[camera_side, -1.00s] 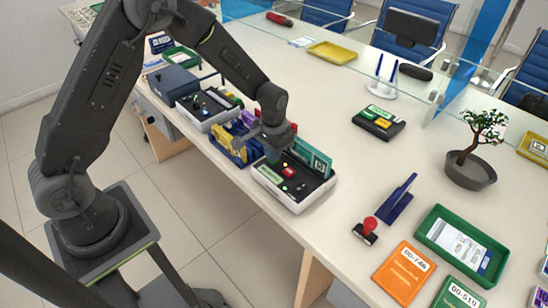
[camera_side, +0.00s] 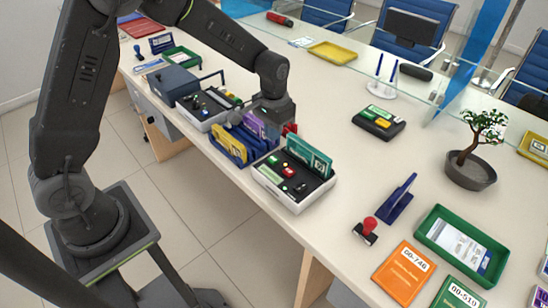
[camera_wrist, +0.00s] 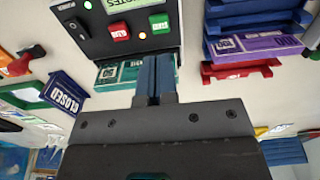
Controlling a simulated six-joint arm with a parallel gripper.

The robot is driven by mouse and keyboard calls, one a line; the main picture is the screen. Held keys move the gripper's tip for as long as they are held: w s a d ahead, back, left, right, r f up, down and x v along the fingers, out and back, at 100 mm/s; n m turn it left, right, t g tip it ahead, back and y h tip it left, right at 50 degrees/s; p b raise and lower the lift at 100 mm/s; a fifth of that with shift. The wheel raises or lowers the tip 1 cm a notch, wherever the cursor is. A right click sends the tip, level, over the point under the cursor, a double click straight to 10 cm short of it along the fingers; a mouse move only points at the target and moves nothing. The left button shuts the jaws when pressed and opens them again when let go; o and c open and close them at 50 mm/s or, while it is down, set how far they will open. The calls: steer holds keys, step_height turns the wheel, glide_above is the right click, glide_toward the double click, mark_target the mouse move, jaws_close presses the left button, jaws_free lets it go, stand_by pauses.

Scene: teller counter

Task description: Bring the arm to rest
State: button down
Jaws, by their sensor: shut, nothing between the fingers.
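My gripper (camera_wrist: 153,78) is shut and empty; its two blue fingers lie together in the wrist view. In the side view my wrist is over the back of the blue rack, and its fingertips are hidden. The blue rack (camera_side: 262,152) holds a yellow folder (camera_side: 228,146) and a purple folder (camera_side: 255,124); the purple one also shows in the wrist view (camera_wrist: 262,43). A white box with a black top (camera_side: 297,206) stands right of the rack, with a teal folder (camera_side: 312,158) upright at its back.
A second black-topped box (camera_side: 203,112) and a dark blue case (camera_side: 172,84) stand left of the rack. A red-handled stamp (camera_side: 369,226), a blue stand (camera_side: 397,201), a green tray (camera_side: 428,243) and a bonsai (camera_side: 470,170) are at right. The mid-counter is largely clear.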

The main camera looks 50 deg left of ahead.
steer(key=shift+r, duration=0.6)
steer(key=s+r+t, duration=0.3)
steer(key=s+r, duration=0.8)
steer(key=r, duration=0.3)
steer(key=s+r+t, duration=0.2)
steer(key=s+r, duration=0.1)
steer(key=s, duration=0.9)
steer(key=shift+s+t, duration=0.2)
steer(key=shift+t, duration=0.1)
steer(key=shift+d, duration=0.1)
stand_by(2.3)
